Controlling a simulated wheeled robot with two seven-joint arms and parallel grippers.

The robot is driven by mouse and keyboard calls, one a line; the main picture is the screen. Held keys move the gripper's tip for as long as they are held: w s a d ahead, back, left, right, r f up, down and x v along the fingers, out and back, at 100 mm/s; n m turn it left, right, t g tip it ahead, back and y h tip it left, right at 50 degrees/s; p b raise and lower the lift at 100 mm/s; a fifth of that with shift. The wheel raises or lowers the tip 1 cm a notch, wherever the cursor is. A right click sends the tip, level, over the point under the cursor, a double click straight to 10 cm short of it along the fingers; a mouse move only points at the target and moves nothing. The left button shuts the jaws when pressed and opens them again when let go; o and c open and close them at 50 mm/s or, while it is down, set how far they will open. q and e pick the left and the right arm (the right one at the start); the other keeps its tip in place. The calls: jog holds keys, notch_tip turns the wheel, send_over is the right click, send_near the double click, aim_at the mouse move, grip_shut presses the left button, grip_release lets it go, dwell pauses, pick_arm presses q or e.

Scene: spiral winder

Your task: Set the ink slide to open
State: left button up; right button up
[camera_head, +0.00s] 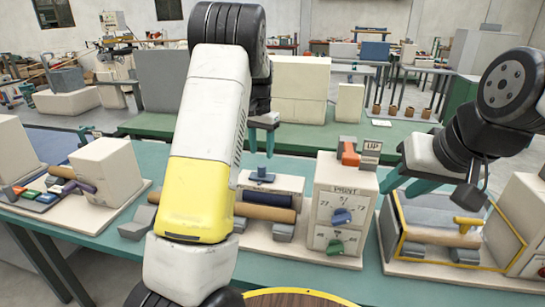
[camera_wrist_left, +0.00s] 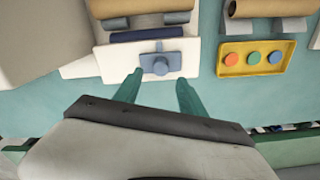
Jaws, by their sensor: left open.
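The ink slide with its blue knob (camera_head: 262,174) sits on top of the white print machine, behind a dark blue roller (camera_head: 265,198). My left gripper (camera_head: 261,143) is above and behind the knob in the head view. In the left wrist view its two green fingers (camera_wrist_left: 157,92) are apart and empty, with the knob beyond and between their tips. My right gripper (camera_head: 404,188) is open at the right, away from the slide.
The print panel (camera_head: 340,205) has an orange lever by an UP sign, a blue dial and a green dial. A yellow-framed roller unit (camera_head: 440,235) stands at right. A yellow tray with coloured buttons (camera_wrist_left: 252,58) shows in the left wrist view. Teal tabletop (camera_wrist_left: 215,110) is bare nearby.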

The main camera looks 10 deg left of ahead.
aim_at(262, 165)
pick_arm(q)
jog(key=shift+w+f, duration=0.2)
jog(key=shift+f, duration=0.15)
notch_tip(262, 165, down, 7)
jog(key=shift+s+f, duration=0.1)
grip_shut()
dwell(1.4)
